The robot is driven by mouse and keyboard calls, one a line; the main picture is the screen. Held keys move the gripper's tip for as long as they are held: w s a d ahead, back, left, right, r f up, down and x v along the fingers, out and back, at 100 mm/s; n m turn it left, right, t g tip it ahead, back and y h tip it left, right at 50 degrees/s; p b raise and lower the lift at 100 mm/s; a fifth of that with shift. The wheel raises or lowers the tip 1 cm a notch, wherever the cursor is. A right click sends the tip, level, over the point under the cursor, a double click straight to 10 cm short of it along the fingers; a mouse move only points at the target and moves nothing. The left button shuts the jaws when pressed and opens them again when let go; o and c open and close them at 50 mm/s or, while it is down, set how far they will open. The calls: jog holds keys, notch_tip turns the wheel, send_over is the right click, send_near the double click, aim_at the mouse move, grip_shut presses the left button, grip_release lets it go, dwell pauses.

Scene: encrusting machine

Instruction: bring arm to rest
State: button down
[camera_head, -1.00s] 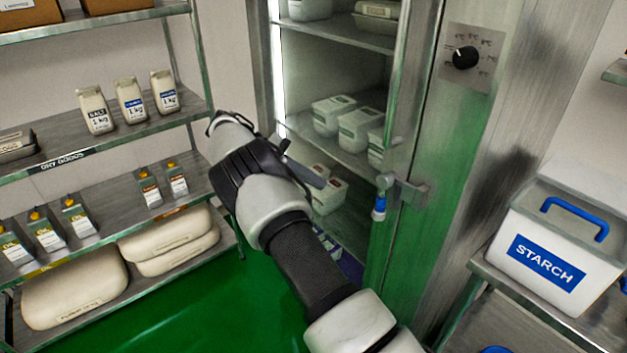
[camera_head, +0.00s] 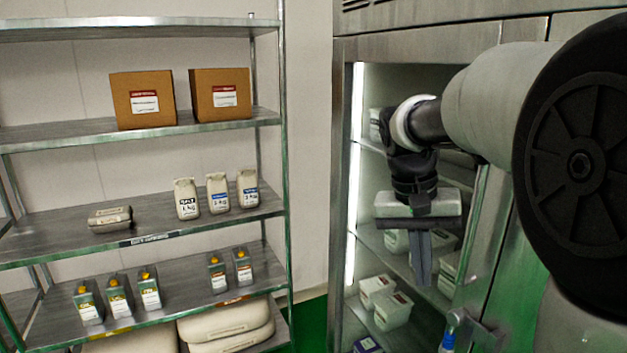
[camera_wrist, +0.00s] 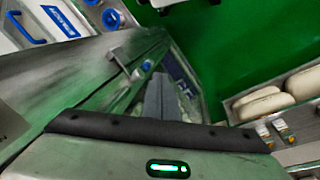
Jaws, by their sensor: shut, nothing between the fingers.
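My gripper (camera_head: 421,262) hangs from my raised, folded arm on the right of the head view, fingers pointing down. The fingers are shut and hold nothing. It is in front of the lit steel cabinet (camera_head: 470,28), whose open front shows shelves with white tubs (camera_head: 393,310). In the wrist view my gripper (camera_wrist: 158,97) points down past the cabinet door and its handle (camera_wrist: 124,64) toward the green floor. I cannot tell the exact gap between the gripper and the cabinet.
A metal rack (camera_head: 80,236) at left holds cardboard boxes (camera_head: 143,98), bags, bottles and large cream sacks (camera_head: 232,328). The wrist view shows a white starch bin (camera_wrist: 52,18) at upper left. Open green floor (camera_wrist: 228,40) lies between cabinet and rack.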

jog(key=s+a+r+n+t+y+p, duration=0.1)
jog(key=s+a+n+t, duration=0.1)
jog(key=s, duration=0.6)
jog(key=s+a+r+n+t+y+p, duration=0.1)
jog(key=s+a+n+t+p, duration=0.1)
jog(key=s, duration=0.6)
jog(key=shift+s+a+r+t, duration=0.35)
jog(key=shift+a+t, duration=0.15)
jog(key=shift+t, duration=0.3)
